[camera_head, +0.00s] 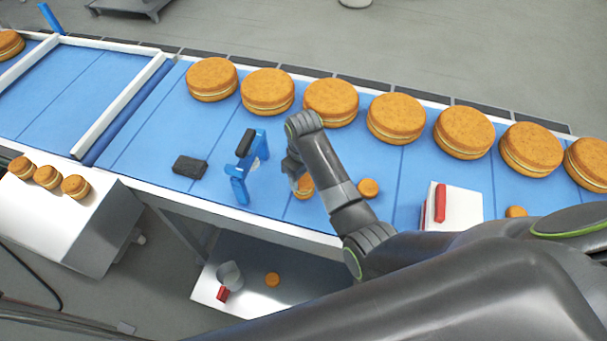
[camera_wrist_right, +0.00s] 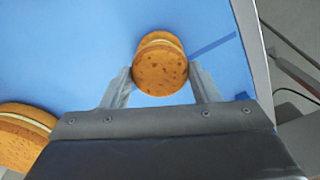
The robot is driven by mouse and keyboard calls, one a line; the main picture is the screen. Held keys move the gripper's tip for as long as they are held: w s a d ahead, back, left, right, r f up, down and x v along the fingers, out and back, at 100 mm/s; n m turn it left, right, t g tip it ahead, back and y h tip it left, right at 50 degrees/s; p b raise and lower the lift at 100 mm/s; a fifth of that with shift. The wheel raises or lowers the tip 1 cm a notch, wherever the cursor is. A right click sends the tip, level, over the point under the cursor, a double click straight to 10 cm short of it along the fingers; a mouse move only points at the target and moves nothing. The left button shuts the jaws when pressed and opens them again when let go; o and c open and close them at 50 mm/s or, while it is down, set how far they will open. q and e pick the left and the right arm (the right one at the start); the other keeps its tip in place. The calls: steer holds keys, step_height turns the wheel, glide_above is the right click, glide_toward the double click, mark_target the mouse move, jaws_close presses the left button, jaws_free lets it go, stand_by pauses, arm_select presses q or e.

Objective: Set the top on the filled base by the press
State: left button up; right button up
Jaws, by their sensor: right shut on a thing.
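My right gripper (camera_head: 296,172) is over the blue belt, just right of the blue press (camera_head: 243,165). In the right wrist view its fingers (camera_wrist_right: 163,88) are shut on the sides of a brown, speckled round top (camera_wrist_right: 160,74). The filled base (camera_wrist_right: 160,40), with a pale cream edge, shows partly behind the top, which hides the rest. I cannot tell whether the two touch. In the head view an orange-brown round (camera_head: 304,188) shows below the gripper, partly hidden by my arm. My left gripper is not in view.
Large filled rounds (camera_head: 396,117) line the belt's far side. A dark block (camera_head: 189,167) lies left of the press. A small round (camera_head: 368,188) and a white box with a red bar (camera_head: 463,208) lie to the right. Small sandwiches (camera_head: 47,176) stand on the white cabinet.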

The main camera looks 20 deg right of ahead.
stand_by(0.3)
steer(key=shift+f+b, duration=0.4)
steer(key=shift+f, duration=0.4)
stand_by(0.5)
steer(key=o, duration=1.2)
steer(key=shift+r+p, duration=0.45)
steer(key=shift+r, duration=3.05)
